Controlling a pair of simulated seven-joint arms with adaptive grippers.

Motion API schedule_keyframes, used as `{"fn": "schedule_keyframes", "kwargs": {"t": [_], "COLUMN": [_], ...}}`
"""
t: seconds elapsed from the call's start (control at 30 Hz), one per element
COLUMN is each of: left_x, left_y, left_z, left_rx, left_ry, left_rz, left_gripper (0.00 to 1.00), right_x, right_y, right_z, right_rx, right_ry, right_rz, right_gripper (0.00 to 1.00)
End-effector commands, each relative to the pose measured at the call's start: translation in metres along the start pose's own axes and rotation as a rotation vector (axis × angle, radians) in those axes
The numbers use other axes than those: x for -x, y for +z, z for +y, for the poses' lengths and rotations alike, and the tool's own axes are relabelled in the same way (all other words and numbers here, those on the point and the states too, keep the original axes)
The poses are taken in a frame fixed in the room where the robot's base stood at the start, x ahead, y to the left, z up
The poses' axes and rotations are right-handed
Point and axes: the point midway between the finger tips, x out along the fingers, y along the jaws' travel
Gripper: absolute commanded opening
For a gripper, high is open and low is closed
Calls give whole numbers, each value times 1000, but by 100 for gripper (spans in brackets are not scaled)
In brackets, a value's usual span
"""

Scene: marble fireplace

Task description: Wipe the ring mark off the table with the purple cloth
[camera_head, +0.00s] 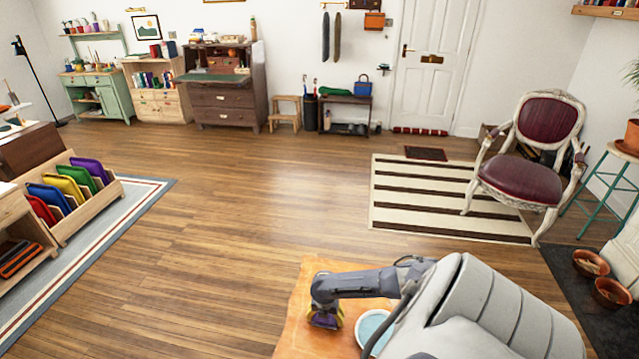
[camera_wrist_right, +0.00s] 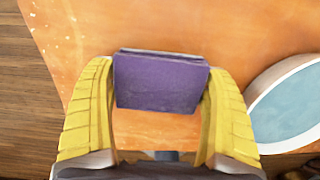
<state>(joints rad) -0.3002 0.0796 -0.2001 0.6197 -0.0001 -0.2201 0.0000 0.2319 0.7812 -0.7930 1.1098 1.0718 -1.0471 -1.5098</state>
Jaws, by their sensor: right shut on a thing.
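The purple cloth (camera_wrist_right: 160,84) is a folded, block-like pad. It sits between the two yellow fingers of my right gripper (camera_wrist_right: 163,70), which is shut on it. In the head view my right gripper (camera_head: 325,309) points down over the left part of the orange-brown wooden table (camera_head: 298,333), with a little of the cloth (camera_head: 323,321) showing. I cannot tell whether the cloth touches the tabletop. No ring mark is visible on the parts of the table I see; my arm and gripper hide some of it. My left gripper is out of view.
A round dish (camera_head: 363,321) with a white rim and pale blue inside stands right of the gripper, also in the wrist view (camera_wrist_right: 286,108). Small pale specks lie on the table at the wrist view's upper left. The table's left edge (camera_wrist_right: 48,60) is close to the gripper.

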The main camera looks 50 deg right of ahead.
Motion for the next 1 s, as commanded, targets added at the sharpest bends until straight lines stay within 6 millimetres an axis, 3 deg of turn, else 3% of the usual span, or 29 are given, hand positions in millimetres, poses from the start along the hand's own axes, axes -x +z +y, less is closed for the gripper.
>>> {"fn": "schedule_keyframes", "kwargs": {"t": [0.1, 0.17, 0.23, 1.0], "left_x": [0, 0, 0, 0], "left_y": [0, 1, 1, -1], "left_z": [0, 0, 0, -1], "left_rx": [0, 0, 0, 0], "left_ry": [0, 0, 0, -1], "left_rz": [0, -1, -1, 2], "left_gripper": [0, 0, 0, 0], "right_x": [-2, 3, 22, 79], "right_y": [13, 12, 15, 18], "right_z": [-8, -5, -4, 3], "right_rx": [-14, -8, 0, 7], "right_ry": [-2, 0, 1, 0], "right_rz": [-2, 0, -4, -1], "right_gripper": [54, 54, 54, 54]}}
